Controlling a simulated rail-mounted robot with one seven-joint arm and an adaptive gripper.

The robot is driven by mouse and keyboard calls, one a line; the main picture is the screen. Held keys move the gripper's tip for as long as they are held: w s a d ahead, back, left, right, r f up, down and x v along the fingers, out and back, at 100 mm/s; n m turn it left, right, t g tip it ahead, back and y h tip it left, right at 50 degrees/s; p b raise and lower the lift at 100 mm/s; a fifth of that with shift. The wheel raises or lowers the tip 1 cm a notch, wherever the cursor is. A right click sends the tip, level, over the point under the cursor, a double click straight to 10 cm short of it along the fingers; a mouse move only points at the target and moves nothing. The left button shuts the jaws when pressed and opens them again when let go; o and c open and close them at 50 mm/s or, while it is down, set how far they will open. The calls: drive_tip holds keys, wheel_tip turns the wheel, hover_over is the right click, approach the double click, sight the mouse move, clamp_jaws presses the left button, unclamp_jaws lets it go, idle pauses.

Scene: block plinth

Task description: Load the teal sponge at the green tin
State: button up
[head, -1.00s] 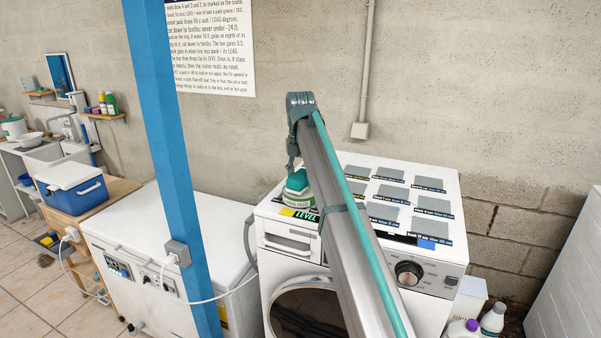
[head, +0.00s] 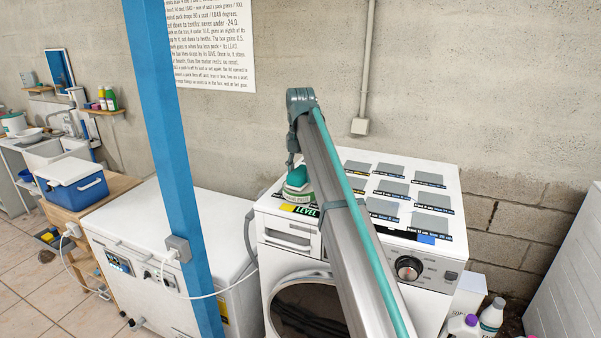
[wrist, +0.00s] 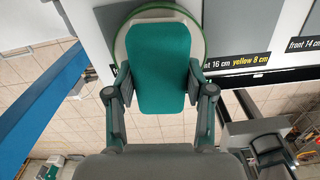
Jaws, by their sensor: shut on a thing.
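The teal sponge (wrist: 158,68) is held between the two fingers of my gripper (wrist: 157,85) in the wrist view, its broad face toward the camera. Behind its upper part is the round green tin (wrist: 197,27), with a green rim and pale interior, partly hidden by the sponge. In the head view the green tin (head: 299,197) stands at the front left of the white machine's top, with teal just above it under my wrist. My arm hides part of this area. I cannot tell whether the sponge touches the tin.
Several grey pads (head: 390,170) with printed labels lie on the white machine (head: 440,265). A blue post (head: 172,150) stands left of it, before a white chest (head: 130,230). Bottles (head: 491,316) stand on the floor at right.

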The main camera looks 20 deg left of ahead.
sight(301, 171)
drive_tip(key=shift+f, duration=0.4)
idle(1.4)
drive_tip(key=shift+r, duration=0.1)
drive_tip(key=shift+r, duration=3.45)
